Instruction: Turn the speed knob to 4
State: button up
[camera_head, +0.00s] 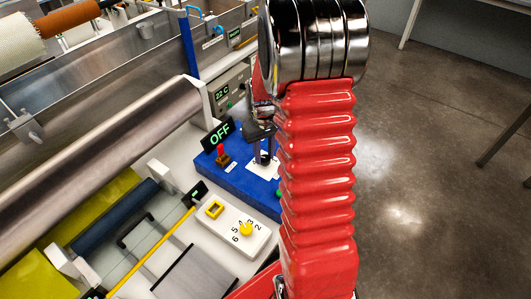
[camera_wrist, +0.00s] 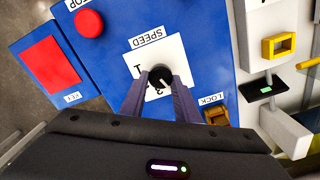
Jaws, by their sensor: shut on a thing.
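The speed knob (camera_wrist: 160,76) is small, round and black. It stands on a white dial plate (camera_wrist: 172,49) marked SPEED, which looks upside down in the wrist view. A "1" shows left of the knob and another digit just below it; other marks are hidden by my fingers. My gripper (camera_wrist: 159,82) is shut on the knob, one finger on each side. A small white mark shows on the knob's lower right, but I cannot tell which number it points to. In the head view, my gripper (camera_head: 263,150) is over the blue control box (camera_head: 238,181), partly hiding the plate.
The display (camera_head: 219,134) on the box reads OFF. A red stop button (camera_wrist: 89,23), a red panel (camera_wrist: 50,65) and a lock switch (camera_wrist: 215,115) lie around the knob. A white panel with a yellow knob (camera_head: 246,230) is nearby. A steel roller (camera_head: 110,145) lies left.

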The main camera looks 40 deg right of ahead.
aim_at(264, 156)
jog(key=o, duration=0.6)
jog(key=shift+w+r, duration=0.2)
jog(key=shift+w, duration=0.05)
jog(key=o, duration=0.5)
jog(key=shift+s+f, duration=0.15)
jog(key=shift+c, duration=0.2)
notch_tip(264, 156, up, 14)
jog(key=shift+f, duration=0.15)
